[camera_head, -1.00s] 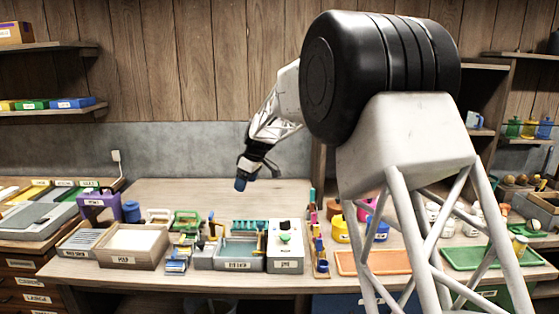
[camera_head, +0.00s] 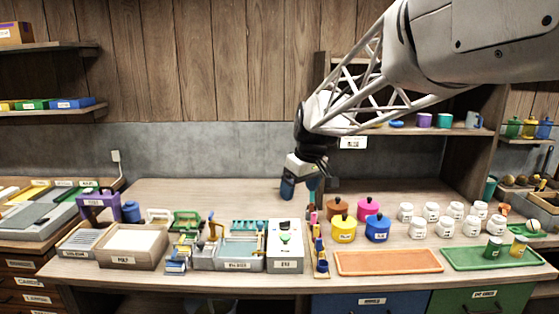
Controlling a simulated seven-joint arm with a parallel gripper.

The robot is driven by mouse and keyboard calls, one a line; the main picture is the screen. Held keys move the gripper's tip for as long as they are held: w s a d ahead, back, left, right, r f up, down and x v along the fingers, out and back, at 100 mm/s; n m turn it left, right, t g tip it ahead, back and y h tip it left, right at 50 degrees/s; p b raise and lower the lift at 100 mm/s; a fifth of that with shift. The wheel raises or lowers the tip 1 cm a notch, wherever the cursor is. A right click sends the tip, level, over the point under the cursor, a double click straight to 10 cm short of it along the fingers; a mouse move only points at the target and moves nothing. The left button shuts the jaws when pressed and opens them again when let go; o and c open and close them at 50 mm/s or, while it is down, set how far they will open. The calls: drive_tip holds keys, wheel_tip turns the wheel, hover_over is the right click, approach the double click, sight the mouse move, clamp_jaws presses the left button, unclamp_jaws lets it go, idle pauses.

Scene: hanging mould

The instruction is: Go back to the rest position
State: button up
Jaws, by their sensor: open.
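My gripper (camera_head: 303,186) is at the end of my arm, which reaches in from the upper right. It points down above the back of the workbench (camera_head: 190,192), behind the white-topped box (camera_head: 285,238). Its two fingers are apart, one blue-tipped at the left and one dark at the right. A teal upright thing shows between or behind them; I cannot tell whether it touches the fingers.
Labelled trays (camera_head: 133,245) line the bench's front left. Lidded coloured pots (camera_head: 344,227), white jars (camera_head: 417,227), an orange tray (camera_head: 388,262) and a green tray (camera_head: 470,258) stand at right. Shelves (camera_head: 440,131) rise behind. The bench's back left is clear.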

drive_tip(key=s+d+f+m, duration=0.2)
drive_tip(key=s+d, duration=0.2)
drive_tip(key=s, duration=0.8)
drive_tip(key=s+d+f+m+h, duration=0.1)
drive_tip(key=s+d+f+m, duration=0.2)
drive_tip(key=s, duration=0.9)
drive_tip(key=s+d+f+m+t+h, duration=0.1)
drive_tip(key=s+d+f+m, duration=0.1)
drive_tip(key=s+d, duration=0.4)
drive_tip(key=s+m, duration=0.1)
drive_tip(key=s, duration=0.4)
drive_tip(key=shift+s+f, duration=0.2)
drive_tip(key=shift+s, duration=0.2)
